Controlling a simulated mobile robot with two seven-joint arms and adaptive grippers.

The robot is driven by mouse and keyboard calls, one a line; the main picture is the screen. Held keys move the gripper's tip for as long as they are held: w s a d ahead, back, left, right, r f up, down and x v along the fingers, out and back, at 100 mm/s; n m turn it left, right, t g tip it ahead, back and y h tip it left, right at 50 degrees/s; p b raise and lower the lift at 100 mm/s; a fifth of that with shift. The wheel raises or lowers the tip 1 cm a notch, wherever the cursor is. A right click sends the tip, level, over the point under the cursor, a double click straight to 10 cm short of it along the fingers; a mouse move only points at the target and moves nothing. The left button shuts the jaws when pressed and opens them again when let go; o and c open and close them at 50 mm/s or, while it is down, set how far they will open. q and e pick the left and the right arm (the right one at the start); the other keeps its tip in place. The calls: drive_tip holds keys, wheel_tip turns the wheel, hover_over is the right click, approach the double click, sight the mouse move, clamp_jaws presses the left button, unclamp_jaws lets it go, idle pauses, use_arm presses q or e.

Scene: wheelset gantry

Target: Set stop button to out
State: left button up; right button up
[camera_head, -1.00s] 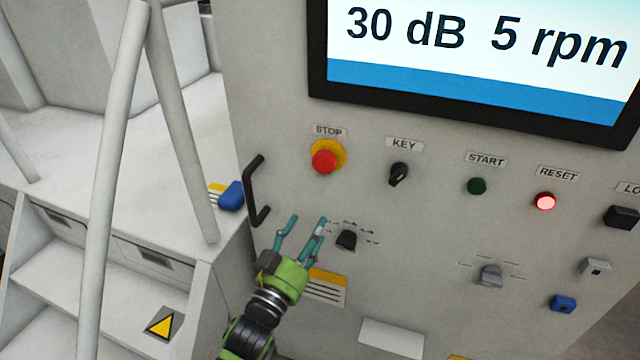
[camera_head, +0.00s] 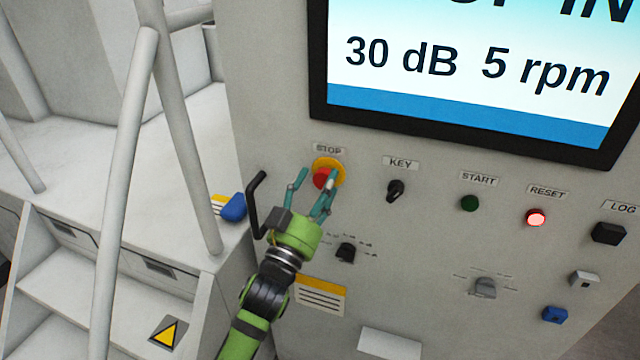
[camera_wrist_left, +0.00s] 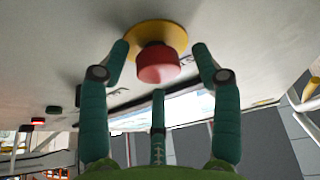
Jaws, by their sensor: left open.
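The red stop button (camera_head: 321,178) sits on a yellow round base (camera_head: 338,166) under the STOP label on the grey panel. My left gripper (camera_head: 315,190) is open, with its teal fingers in front of and around the lower part of the button. In the left wrist view, the red button (camera_wrist_left: 158,64) and its yellow base (camera_wrist_left: 157,36) show between the spread fingertips of my left gripper (camera_wrist_left: 160,70). I see no finger clearly touching it. My right gripper is not in view.
A black handle (camera_head: 254,205) is left of my gripper. A black key switch (camera_head: 395,190), green START button (camera_head: 469,203) and lit RESET button (camera_head: 536,218) are to the right. A black rotary knob (camera_head: 346,251) is below. A screen (camera_head: 470,70) is above.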

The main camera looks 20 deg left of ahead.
use_arm(q)
drive_tip(key=shift+c, duration=0.4)
clamp_jaws()
drive_tip(key=shift+s+r, duration=0.1)
drive_tip(key=shift+s, duration=0.45)
drive_tip(key=shift+o, duration=0.4)
unclamp_jaws()
drive_tip(key=shift+s, duration=0.15)
